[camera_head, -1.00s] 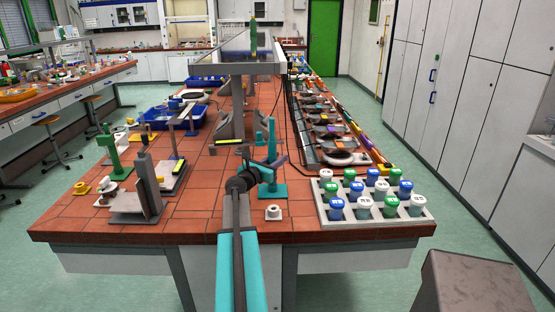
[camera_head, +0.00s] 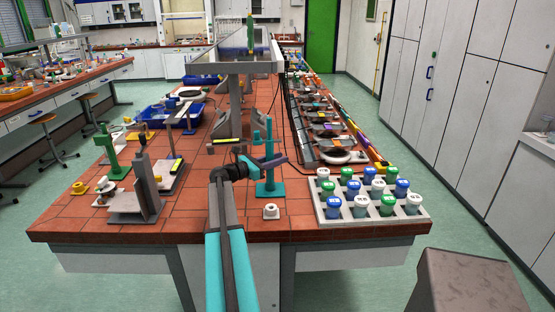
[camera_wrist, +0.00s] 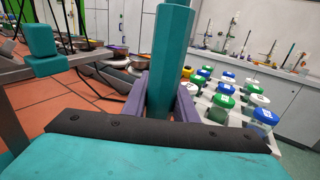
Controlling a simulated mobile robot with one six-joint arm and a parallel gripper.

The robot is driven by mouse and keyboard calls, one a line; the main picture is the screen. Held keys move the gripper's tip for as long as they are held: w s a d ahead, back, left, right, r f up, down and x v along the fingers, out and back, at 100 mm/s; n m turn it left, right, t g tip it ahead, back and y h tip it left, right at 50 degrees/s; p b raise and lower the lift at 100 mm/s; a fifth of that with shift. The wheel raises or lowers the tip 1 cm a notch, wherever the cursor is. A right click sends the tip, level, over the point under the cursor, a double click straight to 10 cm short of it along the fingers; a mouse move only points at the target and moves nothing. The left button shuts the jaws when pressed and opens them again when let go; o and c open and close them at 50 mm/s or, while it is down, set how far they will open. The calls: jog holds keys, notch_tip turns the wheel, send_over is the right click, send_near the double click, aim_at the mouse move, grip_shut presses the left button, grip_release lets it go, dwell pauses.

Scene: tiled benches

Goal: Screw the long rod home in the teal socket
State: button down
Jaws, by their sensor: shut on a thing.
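The long rod (camera_head: 268,139) stands upright on the near part of the tiled bench, above the teal socket (camera_head: 271,188) with its flat base. In the wrist view the long rod (camera_wrist: 171,60) is a thick teal six-sided bar. My gripper (camera_wrist: 160,105) has its purple jaws on either side of it and is shut on it. In the head view my gripper (camera_head: 272,162) reaches the rod from the left, partway up. The rod's lower end and its seat in the socket are hidden in the wrist view, so its depth cannot be told.
A rack of capped bottles (camera_head: 319,210) stands close on the right. A small white piece (camera_head: 271,211) lies in front of the socket. A grey bracket (camera_head: 140,200) and a green stand (camera_head: 112,160) are to the left. A raised shelf (camera_head: 232,67) is behind.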

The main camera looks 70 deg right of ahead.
jog(key=shift+r+m+g+y, duration=0.1)
jog(key=shift+m+g+y, duration=0.2)
jog(key=m+g+y, duration=0.1)
jog(key=y, duration=0.1)
jog(key=a+m+g+y+p, duration=0.1)
jog(key=m+g+y, duration=0.1)
jog(key=s+m+g+y+p, duration=0.1)
jog(key=shift+a+m+y, duration=0.15)
jog(key=shift+m+y, duration=0.15)
jog(key=shift+y, duration=0.1)
jog(key=c, duration=1)
grip_release()
jog(key=shift+h+p, duration=0.35)
jog(key=shift+h, duration=0.05)
